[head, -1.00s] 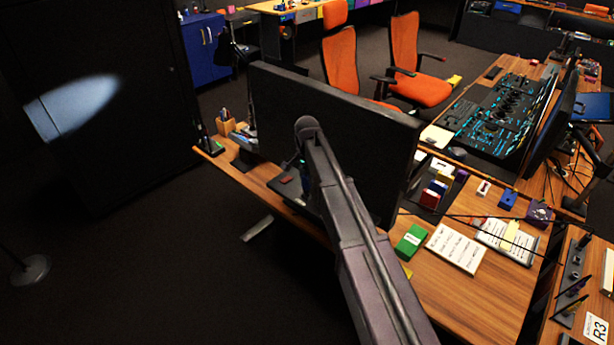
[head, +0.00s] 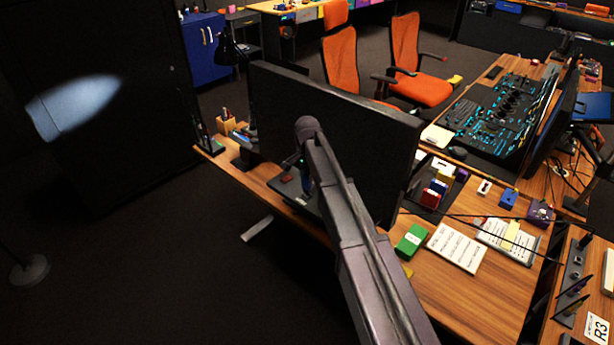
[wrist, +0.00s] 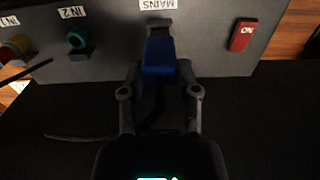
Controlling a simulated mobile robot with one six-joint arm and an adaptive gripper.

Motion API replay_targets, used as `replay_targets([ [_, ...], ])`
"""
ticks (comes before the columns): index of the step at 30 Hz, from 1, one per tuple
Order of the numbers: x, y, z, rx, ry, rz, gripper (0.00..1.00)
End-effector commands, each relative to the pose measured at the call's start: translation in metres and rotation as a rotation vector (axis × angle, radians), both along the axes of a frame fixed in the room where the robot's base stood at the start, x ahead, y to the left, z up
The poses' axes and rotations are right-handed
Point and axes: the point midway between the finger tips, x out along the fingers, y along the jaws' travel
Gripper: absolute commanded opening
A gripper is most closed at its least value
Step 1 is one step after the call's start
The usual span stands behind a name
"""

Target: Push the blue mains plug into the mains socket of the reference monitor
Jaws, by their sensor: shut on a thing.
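In the wrist view the blue mains plug (wrist: 158,70) is between the two fingers of my gripper (wrist: 159,80), which is shut on it. The plug's front points at the grey panel (wrist: 205,30), just below the label MAINS (wrist: 157,5). The socket is covered by the plug's dark front end, so I cannot tell how deep the plug sits. In the head view the reference monitor (head: 350,125) shows its dark back, and my arm is in front of it; the gripper there is mostly hidden.
On the panel a red ON switch (wrist: 242,35) is to the right. A teal connector (wrist: 78,38) sits at IN 2 on the left, with a cable near it. In the head view a green box (head: 411,240) and papers lie on the wooden desk (head: 480,300).

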Motion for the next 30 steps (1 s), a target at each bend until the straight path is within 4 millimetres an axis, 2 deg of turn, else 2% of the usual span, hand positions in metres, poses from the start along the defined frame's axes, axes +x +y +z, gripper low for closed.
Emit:
replay_targets([
  [30,0.000,0.000,-0.019,0.000,0.000,0.000,0.00],
])
